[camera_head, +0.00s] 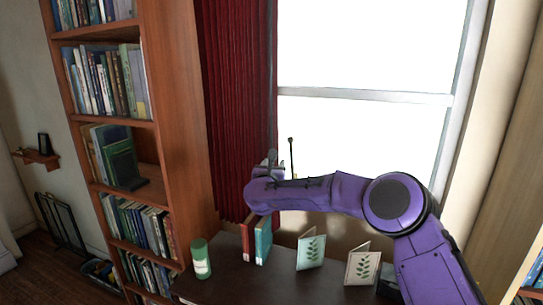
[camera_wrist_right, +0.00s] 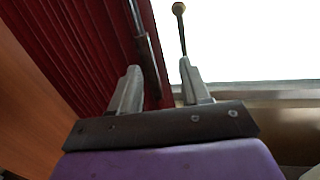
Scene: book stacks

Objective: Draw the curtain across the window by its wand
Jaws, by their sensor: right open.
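The dark red curtain (camera_head: 232,90) hangs in folds at the left side of the bright window (camera_head: 370,45); it also fills the upper left of the right wrist view (camera_wrist_right: 75,45). A dark rod, which looks like the wand (camera_wrist_right: 146,55), hangs along the curtain's edge in that view. My right gripper (camera_wrist_right: 162,80) is open, its fingers apart, and the rod appears between them; contact cannot be told. In the head view my right gripper (camera_head: 272,163) is at the curtain's window-side edge, partly hidden by my purple arm. My left gripper is out of view.
A thin stick with a round knob (camera_head: 291,150) stands right of the gripper. Below are red and teal books (camera_head: 263,240), two leaf-print cards (camera_head: 311,252) and a green-capped container (camera_head: 201,259) on a dark surface (camera_head: 225,289). A tall bookcase (camera_head: 180,100) stands left.

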